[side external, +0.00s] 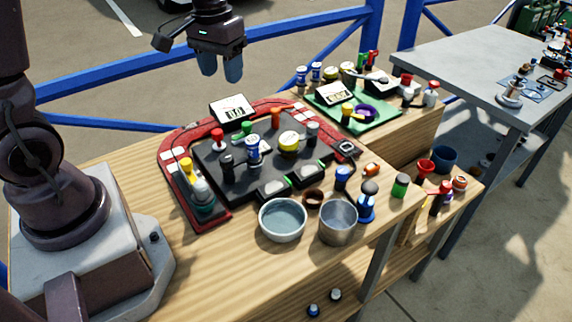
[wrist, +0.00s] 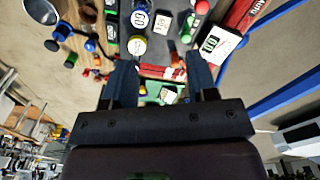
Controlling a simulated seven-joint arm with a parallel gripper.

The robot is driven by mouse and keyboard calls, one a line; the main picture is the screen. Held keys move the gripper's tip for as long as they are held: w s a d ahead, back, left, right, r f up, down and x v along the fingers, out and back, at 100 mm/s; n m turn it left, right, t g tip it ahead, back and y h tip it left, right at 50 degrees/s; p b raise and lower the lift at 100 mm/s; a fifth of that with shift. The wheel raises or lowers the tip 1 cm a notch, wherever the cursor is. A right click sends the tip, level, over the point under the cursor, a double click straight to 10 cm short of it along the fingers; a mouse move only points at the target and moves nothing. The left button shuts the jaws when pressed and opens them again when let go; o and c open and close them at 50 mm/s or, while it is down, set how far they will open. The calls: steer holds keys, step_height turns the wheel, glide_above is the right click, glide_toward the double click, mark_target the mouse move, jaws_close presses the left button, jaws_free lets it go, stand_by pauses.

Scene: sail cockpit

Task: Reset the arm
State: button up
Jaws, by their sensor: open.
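My gripper (side external: 220,66) hangs in the air above the back of the wooden bench, above and behind the red-framed board. Its two blue fingers point down. In the wrist view my gripper (wrist: 163,85) shows its two fingers spread apart with nothing between them. My gripper touches nothing. My arm base stands at the left of the bench; the middle links of my arm are out of the side view.
The wooden bench (side external: 120,158) carries a dark board (side external: 210,152) with bottles, a grey bowl (side external: 283,220), a metal cup (side external: 338,222) and a green tray (side external: 376,122). A blue railing (side external: 120,78) runs behind. A grey table (side external: 455,62) stands right.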

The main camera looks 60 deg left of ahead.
steer(key=s+d+r+m+t, duration=0.4)
steer(key=s+d+r, duration=0.5)
steer(key=s, duration=0.3)
steer(key=shift+s+d+r+m+t, duration=0.2)
steer(key=shift+d+m+t, duration=0.2)
steer(key=shift+d+t, duration=0.2)
